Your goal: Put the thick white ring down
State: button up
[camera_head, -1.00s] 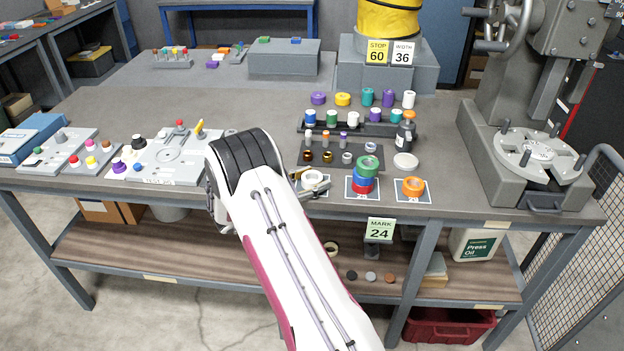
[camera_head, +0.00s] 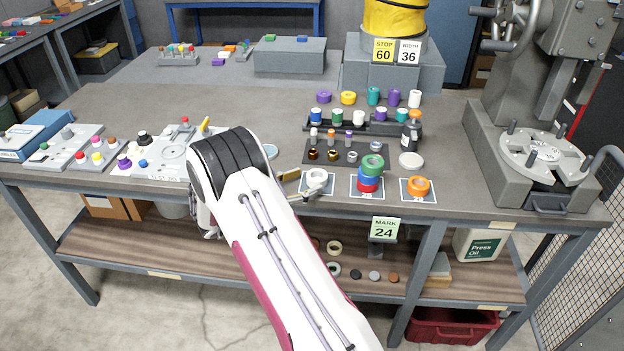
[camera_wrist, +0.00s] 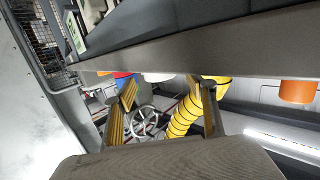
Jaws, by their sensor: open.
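The thick white ring (camera_head: 315,176) lies on the leftmost of three cards along the front edge of the bench in the head view. In the wrist view a white piece that looks like it shows at the table edge (camera_wrist: 157,77). My gripper (camera_head: 297,185) is beside the ring, at its left and front, with its fingers apart. In the wrist view my gripper (camera_wrist: 162,100) is open, with nothing visibly held between the fingers. My arm hides part of the bench left of the ring.
Right of the ring stands a stack with a green ring (camera_head: 372,164) on top, then an orange ring (camera_head: 418,186). Behind is a dark rack (camera_head: 345,155) of small parts. A white disc (camera_head: 411,160) lies at right. A press (camera_head: 530,150) stands far right.

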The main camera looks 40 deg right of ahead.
jog(key=a+r, duration=0.1)
jog(key=a, duration=0.5)
jog(key=shift+a, duration=0.3)
dwell(0.4)
